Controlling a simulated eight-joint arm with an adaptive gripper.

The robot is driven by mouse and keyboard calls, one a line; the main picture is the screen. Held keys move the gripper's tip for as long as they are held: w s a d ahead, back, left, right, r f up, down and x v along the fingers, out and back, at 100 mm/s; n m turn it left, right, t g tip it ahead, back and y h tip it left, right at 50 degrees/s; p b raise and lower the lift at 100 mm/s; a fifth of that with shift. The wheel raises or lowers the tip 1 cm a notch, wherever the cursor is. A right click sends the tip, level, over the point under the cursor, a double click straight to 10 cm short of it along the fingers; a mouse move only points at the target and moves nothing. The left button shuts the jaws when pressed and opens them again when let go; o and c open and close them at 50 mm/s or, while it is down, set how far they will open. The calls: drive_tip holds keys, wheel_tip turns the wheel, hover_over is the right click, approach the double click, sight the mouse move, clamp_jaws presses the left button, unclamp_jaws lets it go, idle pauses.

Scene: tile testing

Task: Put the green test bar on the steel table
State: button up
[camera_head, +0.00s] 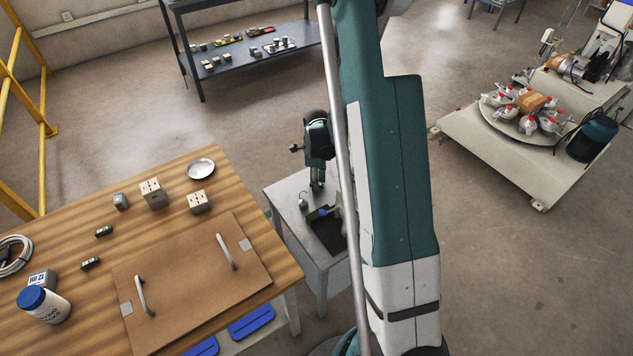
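Two small dark green bars lie on the wooden workbench (190,175) at the left. One green bar (104,231) is farther back, and the other green bar (91,264) is nearer the front. I cannot tell which of them is the test bar. A small grey, steel-looking table (282,191) stands right of the bench. It bears a teal press-like machine (318,137) and a dark tray with a blue item, partly hidden by my teal and white arm. I cannot make out my gripper in this view.
A brown board (190,285) with two handles covers the bench front. Metal blocks (152,194), a round dish (201,169), a blue-lidded jar (44,304) and a cable coil (14,256) are also there. A dark shelf (250,50) stands behind, and a pale platform (480,150) at right.

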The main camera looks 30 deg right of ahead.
drive_tip(key=shift+r, duration=0.15)
wheel_tip(320, 180, up, 12)
drive_tip(key=p, duration=0.3)
idle(0.5)
idle(0.6)
